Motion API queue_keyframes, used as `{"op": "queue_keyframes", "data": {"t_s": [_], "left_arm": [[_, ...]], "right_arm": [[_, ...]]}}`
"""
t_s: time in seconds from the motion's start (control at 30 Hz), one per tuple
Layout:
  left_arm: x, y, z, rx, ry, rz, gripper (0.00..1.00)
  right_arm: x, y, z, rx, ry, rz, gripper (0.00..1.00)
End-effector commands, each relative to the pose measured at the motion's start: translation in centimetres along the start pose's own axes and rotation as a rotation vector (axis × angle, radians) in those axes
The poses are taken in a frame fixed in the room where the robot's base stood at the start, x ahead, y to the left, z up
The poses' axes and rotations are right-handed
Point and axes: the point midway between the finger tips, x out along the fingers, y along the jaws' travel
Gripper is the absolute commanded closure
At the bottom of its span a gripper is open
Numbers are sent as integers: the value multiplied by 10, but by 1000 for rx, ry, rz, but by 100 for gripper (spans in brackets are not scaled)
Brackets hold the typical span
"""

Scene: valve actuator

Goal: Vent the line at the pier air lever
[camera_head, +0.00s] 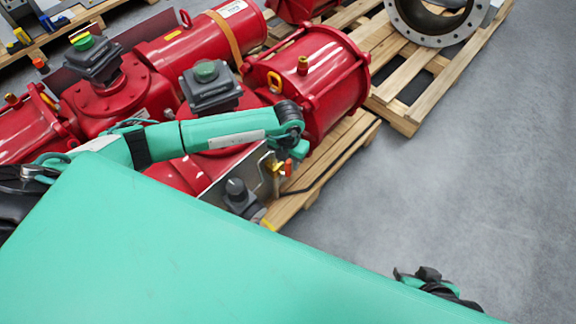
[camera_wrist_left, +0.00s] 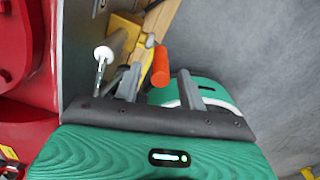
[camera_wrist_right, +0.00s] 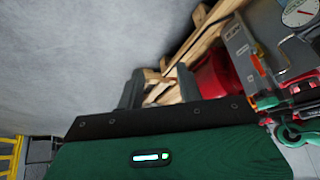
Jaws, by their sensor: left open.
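The air lever has an orange-red handle (camera_wrist_left: 160,66) on a brass valve (camera_wrist_left: 150,41), beside a metal plate in the left wrist view. My left gripper (camera_wrist_left: 158,74) is open, with its two fingers on either side of the handle; I cannot tell whether either touches it. In the head view my left gripper (camera_head: 295,145) is at the right end of the plate under the red actuator (camera_head: 318,80), and my own arm hides part of the valve. My right gripper (camera_wrist_right: 158,80) is open and empty in the right wrist view, away from the lever.
Red actuators lie on wooden pallets (camera_head: 395,112). The right wrist view shows a grey panel with a round gauge (camera_wrist_right: 300,12) at the right. Grey floor (camera_head: 470,170) is clear on the right.

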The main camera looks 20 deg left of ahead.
Motion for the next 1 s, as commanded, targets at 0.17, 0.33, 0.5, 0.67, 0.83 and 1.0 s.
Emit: {"op": "queue_keyframes", "data": {"t_s": [0.17, 0.33, 0.5, 0.67, 0.83, 1.0], "left_arm": [[25, 0, 0, 0, 0, 0, 59], [33, 0, 0, 1, 0, 0, 59], [34, 0, 0, 1, 0, 0, 59], [33, 0, 0, 1, -1, -1, 73], [33, 0, 0, 1, -1, -1, 100], [33, 0, 0, 0, 1, 0, 100]], "right_arm": [[7, -6, -4, -6, 48, -15, 64], [8, -9, -7, -8, 68, -22, 64], [8, -9, -7, -8, 71, -22, 64], [8, -9, -7, -8, 71, -22, 64], [8, -9, -7, -8, 71, -23, 64], [8, -9, -7, -8, 71, -23, 64]]}}
